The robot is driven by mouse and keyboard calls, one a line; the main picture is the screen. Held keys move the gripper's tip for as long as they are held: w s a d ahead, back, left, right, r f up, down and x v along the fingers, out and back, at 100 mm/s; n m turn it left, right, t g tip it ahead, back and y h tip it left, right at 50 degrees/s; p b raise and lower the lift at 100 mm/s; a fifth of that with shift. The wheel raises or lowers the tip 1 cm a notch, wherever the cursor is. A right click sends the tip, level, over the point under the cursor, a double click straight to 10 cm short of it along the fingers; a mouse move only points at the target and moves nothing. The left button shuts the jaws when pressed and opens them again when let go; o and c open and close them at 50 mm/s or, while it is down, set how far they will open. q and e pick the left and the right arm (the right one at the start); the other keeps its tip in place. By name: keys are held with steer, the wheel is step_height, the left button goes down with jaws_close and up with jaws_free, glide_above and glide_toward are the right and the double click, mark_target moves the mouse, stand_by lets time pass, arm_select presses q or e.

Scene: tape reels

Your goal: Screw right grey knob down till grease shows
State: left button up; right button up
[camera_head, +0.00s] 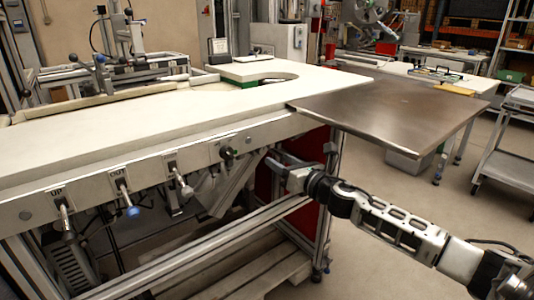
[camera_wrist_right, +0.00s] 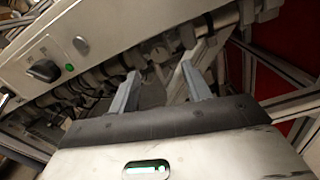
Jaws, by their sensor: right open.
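Under the front edge of the white bench, a row of levers and knobs hangs from the panel: a grey-ended lever (camera_head: 186,189), a blue-ended one (camera_head: 132,211) and a dark knob (camera_head: 228,155). I cannot tell for sure which part is the right grey knob. My right gripper (camera_head: 275,161) is open, below the bench edge, right of the dark knob. In the right wrist view, the gripper (camera_wrist_right: 160,73) has its two grey fingers apart, with a small pale round part (camera_wrist_right: 159,54) beyond the gap. No grease is visible. My left gripper is not in view.
A brown metal table top (camera_head: 390,110) juts out at the right, above my right forearm. The bench's metal frame rail (camera_head: 200,245) runs below the gripper, and a red panel (camera_wrist_right: 285,75) stands to its right. Open floor lies at the front right.

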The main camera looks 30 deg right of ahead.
mark_target(264, 151)
steer(key=w, duration=0.6)
steer(key=shift+w+a, duration=0.25)
steer(key=shift+a, duration=0.05)
steer(key=c, duration=1)
